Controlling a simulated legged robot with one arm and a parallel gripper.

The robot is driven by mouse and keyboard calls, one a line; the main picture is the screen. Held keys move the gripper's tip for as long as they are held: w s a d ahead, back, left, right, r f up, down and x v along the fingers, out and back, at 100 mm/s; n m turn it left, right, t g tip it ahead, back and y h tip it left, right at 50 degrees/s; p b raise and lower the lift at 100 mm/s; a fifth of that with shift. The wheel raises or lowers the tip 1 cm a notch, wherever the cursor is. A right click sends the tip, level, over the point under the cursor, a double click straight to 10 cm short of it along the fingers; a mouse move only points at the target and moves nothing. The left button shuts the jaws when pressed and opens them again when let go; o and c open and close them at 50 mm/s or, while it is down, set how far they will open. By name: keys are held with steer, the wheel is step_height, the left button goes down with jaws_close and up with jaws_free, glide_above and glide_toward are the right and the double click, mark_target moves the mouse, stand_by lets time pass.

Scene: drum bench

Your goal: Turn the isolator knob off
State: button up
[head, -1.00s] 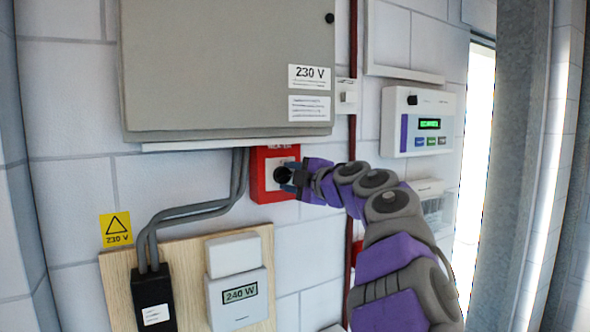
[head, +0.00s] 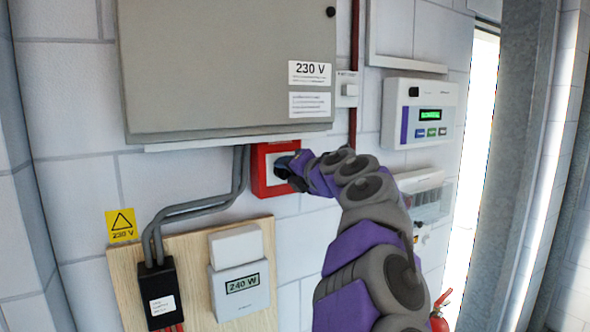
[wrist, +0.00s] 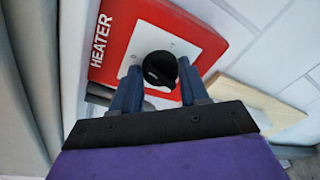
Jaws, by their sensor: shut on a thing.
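The isolator is a red box (head: 262,172) with a white plate, mounted on the wall just below the grey cabinet. In the wrist view the red box (wrist: 178,22) carries the word HEATER, and its round black knob (wrist: 160,68) stands on the white plate. My gripper (wrist: 157,92) has its two blue fingers on either side of the knob, shut on it. In the head view my gripper (head: 290,168) reaches the box from the right and covers most of the knob.
A grey cabinet (head: 225,70) marked 230 V hangs directly above. Grey cables (head: 195,212) run down at the left to a wooden board (head: 128,285) with a meter (head: 240,287) reading 240 W. A control panel (head: 420,112) is at the right. A fire extinguisher (head: 440,312) stands lower right.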

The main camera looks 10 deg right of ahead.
steer(key=shift+a+f+n+h, duration=0.1)
steer(key=shift+f+n+h, duration=0.1)
steer(key=shift+n, duration=0.5)
steer(key=shift+a+f+n+h, duration=0.1)
steer(key=shift+f+n, duration=0.05)
steer(key=shift+n, duration=0.55)
steer(key=shift+d, duration=0.1)
steer(key=o, duration=1)
steer(key=shift+w, duration=0.15)
steer(key=shift+o, duration=0.3)
steer(key=shift+r, duration=0.15)
